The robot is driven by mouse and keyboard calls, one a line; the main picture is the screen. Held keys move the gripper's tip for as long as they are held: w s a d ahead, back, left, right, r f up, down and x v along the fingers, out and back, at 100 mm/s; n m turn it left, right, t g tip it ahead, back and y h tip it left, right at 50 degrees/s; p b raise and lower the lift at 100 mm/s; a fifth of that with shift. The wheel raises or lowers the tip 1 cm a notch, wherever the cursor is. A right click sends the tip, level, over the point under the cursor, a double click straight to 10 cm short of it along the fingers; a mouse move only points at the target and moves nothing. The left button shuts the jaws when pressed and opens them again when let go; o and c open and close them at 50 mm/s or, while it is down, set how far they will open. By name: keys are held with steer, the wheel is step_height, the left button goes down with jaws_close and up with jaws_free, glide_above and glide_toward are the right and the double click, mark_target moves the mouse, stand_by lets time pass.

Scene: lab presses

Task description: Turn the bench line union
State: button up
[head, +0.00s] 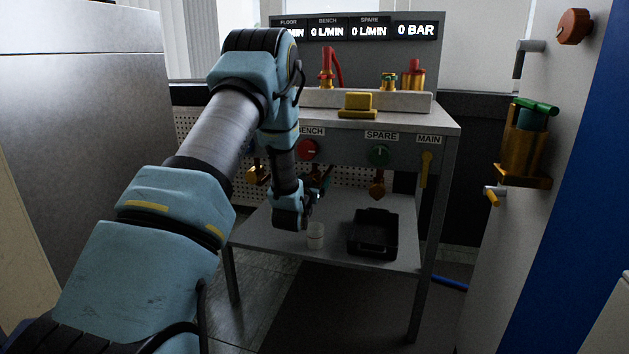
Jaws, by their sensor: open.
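The red BENCH knob (308,150) is on the front panel of the grey bench, under the BENCH label. Below it, the bench line union is mostly hidden behind my wrist and gripper, and I cannot pick out its outline. My gripper (321,182) is small and dark in this view. It is under the panel, just below the BENCH knob, with its jaws open. I cannot tell whether the fingers are around the union, touching it or short of it.
A brass fitting hangs under the SPARE knob (379,156); another brass fitting (257,174) is left of my wrist. A yellow MAIN lever (426,168) is at right. The lower shelf holds a cup (315,237) and black tray (355,250). Displays (415,30) read zero.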

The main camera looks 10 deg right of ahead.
steer(key=p+v, duration=0.1)
steer(key=v, duration=0.9)
steer(key=shift+s+p, duration=0.3)
steer(key=shift+p, duration=0.05)
steer(key=shift+a, duration=0.15)
steer(key=s+a+n+g+y, duration=0.2)
steer(key=a+g+y, duration=0.1)
steer(key=a, duration=0.3)
steer(key=s+a+n+g+y, duration=0.1)
steer(key=s+a+g+y, duration=0.25)
steer(key=a, duration=0.35)
steer(key=s+a+r+n+g+y, duration=0.15)
steer(key=s+a+g, duration=0.3)
steer(key=s, duration=0.45)
steer(key=s+a+r+n+g+y, duration=0.1)
steer(key=s+a+r+g, duration=0.3)
steer(key=s, duration=0.6)
step_height(320, 180, up, 34)
steer(key=p, duration=3.6)
steer(key=shift+w+a+t, duration=0.15)
steer(key=shift+a+t, duration=0.05)
steer(key=shift+t, duration=0.2)
